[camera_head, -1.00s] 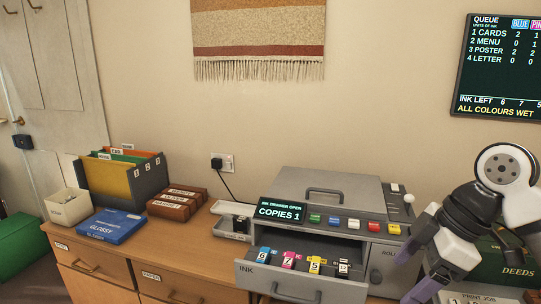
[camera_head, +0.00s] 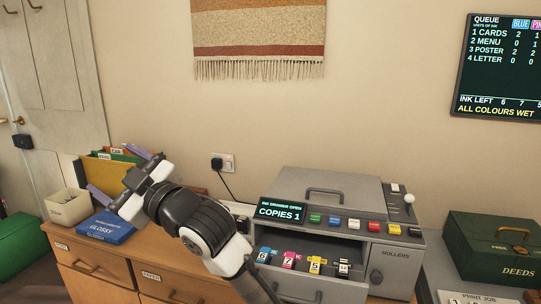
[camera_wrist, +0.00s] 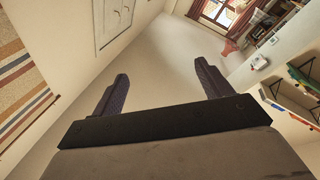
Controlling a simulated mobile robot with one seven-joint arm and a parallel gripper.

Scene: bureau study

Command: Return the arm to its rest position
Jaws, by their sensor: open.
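My gripper (camera_head: 124,174) is in the left half of the head view, raised in front of the file box and the blue GLOSSY packet. Its two purple fingers are wide apart with nothing between them. The wrist view also shows the open, empty gripper (camera_wrist: 160,78), with wall and floor beyond it. My arm reaches in from the bottom of the head view.
The grey printer (camera_head: 335,190) has its ink drawer (camera_head: 310,283) open, with several ink cartridges inside. The blue GLOSSY packet (camera_head: 105,229), a cream bin (camera_head: 68,207) and the file box (camera_head: 100,170) stand on the wooden desk. A green DEEDS box (camera_head: 490,245) is at right.

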